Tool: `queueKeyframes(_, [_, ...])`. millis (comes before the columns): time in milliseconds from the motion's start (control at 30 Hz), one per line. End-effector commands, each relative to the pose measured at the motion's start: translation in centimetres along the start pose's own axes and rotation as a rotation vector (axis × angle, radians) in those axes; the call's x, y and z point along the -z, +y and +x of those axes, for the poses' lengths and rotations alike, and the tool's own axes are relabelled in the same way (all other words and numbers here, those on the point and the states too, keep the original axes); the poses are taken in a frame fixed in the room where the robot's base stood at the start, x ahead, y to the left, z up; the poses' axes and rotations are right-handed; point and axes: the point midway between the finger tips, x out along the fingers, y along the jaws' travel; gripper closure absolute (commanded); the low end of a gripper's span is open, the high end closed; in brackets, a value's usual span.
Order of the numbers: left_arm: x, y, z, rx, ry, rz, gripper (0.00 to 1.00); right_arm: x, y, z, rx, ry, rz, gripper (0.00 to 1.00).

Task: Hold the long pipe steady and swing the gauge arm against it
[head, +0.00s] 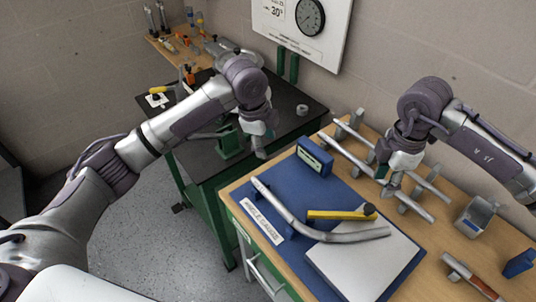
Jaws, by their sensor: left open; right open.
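A long grey bent pipe (280,203) lies on a blue mat (295,258) on the wooden bench. A yellow gauge arm (335,215) with a dark round knob at its right end lies near the pipe's bend; I cannot tell whether it touches the pipe. My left gripper (260,150) is open, pointing down beyond the bench's left edge, apart from the pipe. My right gripper (387,184) is open above the straight pipes behind the mat, apart from the gauge arm. I cannot tell whether it touches those pipes.
Straight pipes (350,156) rest on supports at the back of the bench. A small blue-green box (314,157) stands at the mat's far edge. A grey cup (475,217) and a tool (470,277) are at right. A dark table (308,98) stands behind.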

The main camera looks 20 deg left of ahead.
Motion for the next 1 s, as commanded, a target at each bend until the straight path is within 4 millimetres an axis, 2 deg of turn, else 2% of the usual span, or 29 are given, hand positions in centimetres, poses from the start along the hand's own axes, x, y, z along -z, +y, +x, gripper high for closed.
queueKeyframes(67, [1.8,1.9,-1.0,-0.091,-0.017,0.194,0.46,0.0,0.0,0.0,0.000,0.000,0.000,0.58])
queueKeyframes(200, [3.1,4.2,-2.1,-0.207,-0.034,0.420,0.46,0.0,0.0,0.0,0.000,0.000,0.000,0.58])
queueKeyframes(367, [3.4,5.3,-2.1,-0.257,-0.039,0.512,0.46,0.0,0.0,0.0,0.000,0.000,0.000,0.58])
queueKeyframes(567, [3.0,6.0,0.5,-0.261,-0.038,0.512,0.46,0.0,0.0,0.0,0.000,0.000,0.000,0.58])
queueKeyframes(1000, [2.2,7.9,8.5,-0.259,-0.039,0.510,0.46,0.0,0.0,0.0,0.000,0.000,0.000,0.58])
